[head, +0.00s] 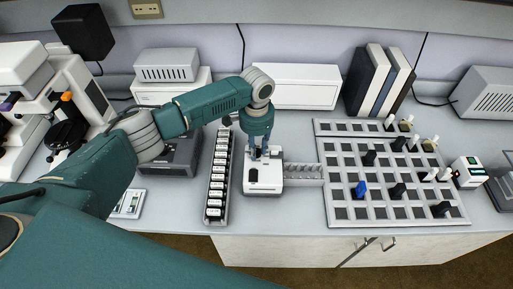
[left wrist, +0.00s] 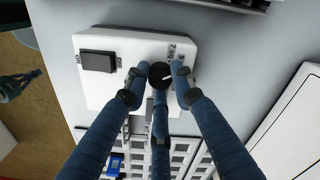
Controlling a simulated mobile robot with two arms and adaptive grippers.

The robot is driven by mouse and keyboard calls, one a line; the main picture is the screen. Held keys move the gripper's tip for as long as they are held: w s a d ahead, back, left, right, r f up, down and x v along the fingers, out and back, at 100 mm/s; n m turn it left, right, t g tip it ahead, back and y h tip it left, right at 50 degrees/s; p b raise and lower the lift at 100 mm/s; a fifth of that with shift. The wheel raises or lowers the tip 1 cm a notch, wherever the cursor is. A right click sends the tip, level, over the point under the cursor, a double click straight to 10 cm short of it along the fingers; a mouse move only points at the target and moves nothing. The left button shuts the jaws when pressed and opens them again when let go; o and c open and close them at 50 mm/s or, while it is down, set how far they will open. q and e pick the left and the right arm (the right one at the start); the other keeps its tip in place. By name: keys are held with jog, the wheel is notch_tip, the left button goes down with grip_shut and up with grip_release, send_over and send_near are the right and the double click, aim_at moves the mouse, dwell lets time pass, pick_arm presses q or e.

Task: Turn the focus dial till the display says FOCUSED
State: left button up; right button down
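A small white device (head: 264,186) stands on the bench in the head view, and its top fills the upper part of the left wrist view (left wrist: 118,45). It carries a round black dial (left wrist: 160,74) with a white pointer line, and a dark rectangular panel (left wrist: 98,61) near its other end. No readable FOCUSED text shows. My left gripper (head: 262,152) points down over the device. In the left wrist view its blue fingers (left wrist: 159,80) close in around the dial and appear to touch its sides. My right gripper is not in view.
A rack of labelled black-and-white items (head: 217,180) stands close left of the device. A grey slotted strip (head: 303,173) and a large grid tray (head: 345,190) with black, white and blue pieces lie to the right. The bench's front edge is close.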

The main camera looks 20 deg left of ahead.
pick_arm(q)
grip_shut()
jog(key=shift+m, duration=0.3)
jog(key=shift+m+p, duration=0.65)
jog(key=shift+m, duration=1.85)
jog(key=o, duration=0.7)
grip_release()
jog(key=shift+r, duration=0.1)
notch_tip(320, 180, up, 12)
jog(key=shift+f, duration=0.1)
